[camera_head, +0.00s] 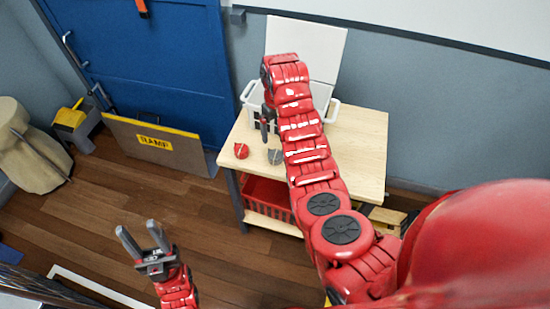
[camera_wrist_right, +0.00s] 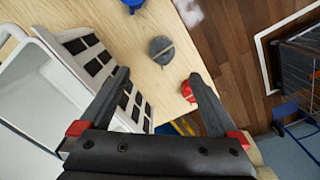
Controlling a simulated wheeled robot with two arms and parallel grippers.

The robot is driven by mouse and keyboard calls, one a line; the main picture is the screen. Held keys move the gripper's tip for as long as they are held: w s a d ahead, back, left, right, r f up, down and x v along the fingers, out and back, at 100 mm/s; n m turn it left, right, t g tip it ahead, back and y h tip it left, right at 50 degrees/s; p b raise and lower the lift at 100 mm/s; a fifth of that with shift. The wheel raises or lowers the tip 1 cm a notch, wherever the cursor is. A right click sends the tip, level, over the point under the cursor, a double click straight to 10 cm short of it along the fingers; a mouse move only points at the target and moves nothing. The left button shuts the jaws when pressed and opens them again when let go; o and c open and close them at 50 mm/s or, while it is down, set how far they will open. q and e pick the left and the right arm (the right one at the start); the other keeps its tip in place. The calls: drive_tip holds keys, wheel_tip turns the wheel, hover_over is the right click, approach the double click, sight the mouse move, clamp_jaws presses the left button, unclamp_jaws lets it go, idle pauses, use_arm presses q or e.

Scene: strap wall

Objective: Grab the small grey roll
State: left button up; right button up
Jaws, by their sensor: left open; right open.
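The small grey roll (camera_head: 275,157) sits on the wooden table (camera_head: 355,150) near its front edge. It also shows in the right wrist view (camera_wrist_right: 161,48), beyond the gap between my right fingertips. A red roll (camera_head: 241,150) sits left of it in the head view, and near the right finger in the wrist view (camera_wrist_right: 188,92). My right gripper (camera_wrist_right: 159,76) is open and empty, above the table and apart from the grey roll. In the head view it is partly hidden by my arm. My left gripper (camera_head: 140,238) is open and empty, over the floor left of the table.
A white crate (camera_head: 250,98) stands at the back of the table, close to my right gripper. A blue thing (camera_wrist_right: 132,3) is partly seen on the table. A red crate (camera_head: 268,199) is on the lower shelf. A ramp board (camera_head: 152,143) leans by the blue door (camera_head: 150,60).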

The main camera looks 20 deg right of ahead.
drive_tip(key=p, duration=0.2)
hover_over(275, 155)
drive_tip(key=f, duration=0.6)
drive_tip(key=shift+w+d+f, duration=0.2)
drive_tip(key=shift+w+d, duration=0.05)
drive_tip(key=shift+w, duration=0.05)
drive_tip(key=shift+f, duration=0.5)
drive_tip(key=shift+s+a+f+p, duration=0.1)
drive_tip(key=shift+s+f+p, duration=0.1)
drive_tip(key=shift+f+p, duration=0.85)
wheel_tip(275, 155, down, 2)
drive_tip(key=shift+f+b, duration=0.15)
drive_tip(key=shift+b, duration=0.3)
drive_tip(key=shift+f, duration=0.6)
drive_tip(key=shift+c, duration=0.5)
drive_tip(key=c, duration=1.3)
